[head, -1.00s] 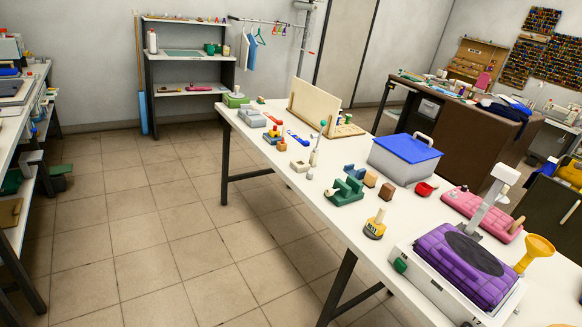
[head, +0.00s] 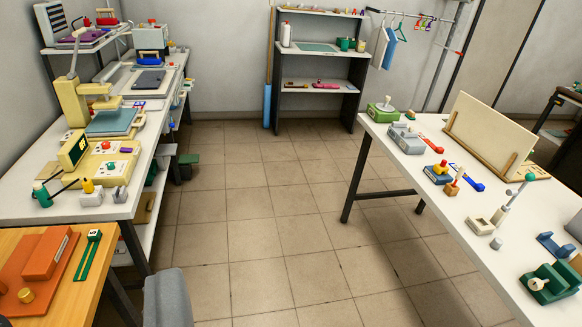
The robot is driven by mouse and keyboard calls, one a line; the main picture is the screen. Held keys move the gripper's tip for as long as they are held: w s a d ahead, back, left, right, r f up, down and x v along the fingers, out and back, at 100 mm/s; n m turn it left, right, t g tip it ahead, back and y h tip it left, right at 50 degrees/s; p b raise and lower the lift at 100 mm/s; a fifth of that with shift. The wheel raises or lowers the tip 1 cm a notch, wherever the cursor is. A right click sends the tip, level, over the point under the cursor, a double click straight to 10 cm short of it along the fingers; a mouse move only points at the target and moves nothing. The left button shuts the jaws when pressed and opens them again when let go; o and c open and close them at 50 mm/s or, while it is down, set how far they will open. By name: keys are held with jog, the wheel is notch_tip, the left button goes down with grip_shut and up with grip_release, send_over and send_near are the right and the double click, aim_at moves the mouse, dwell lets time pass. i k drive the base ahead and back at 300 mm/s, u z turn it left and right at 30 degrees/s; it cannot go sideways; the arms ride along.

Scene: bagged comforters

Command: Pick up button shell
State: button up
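I cannot single out a button shell in this view; the small parts on the tables are too small to tell apart. Several small items lie on the white table at the right (head: 408,187), among them a beige block with a hollow (head: 479,227) and a small grey piece (head: 496,243). My gripper does not show in the head view.
A white bench (head: 60,205) with yellow machines stands at the left. An orange-topped table (head: 40,240) is at the lower left, beside a grey chair back (head: 168,298). A dark shelf (head: 345,100) stands at the back wall. The tiled floor (head: 262,205) between the tables is clear.

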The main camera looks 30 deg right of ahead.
aim_at(497, 242)
jog(key=u, duration=0.05)
jog(key=i, duration=0.95)
jog(key=z, duration=1.85)
jog(key=i, duration=1.65)
jog(key=u, duration=0.1)
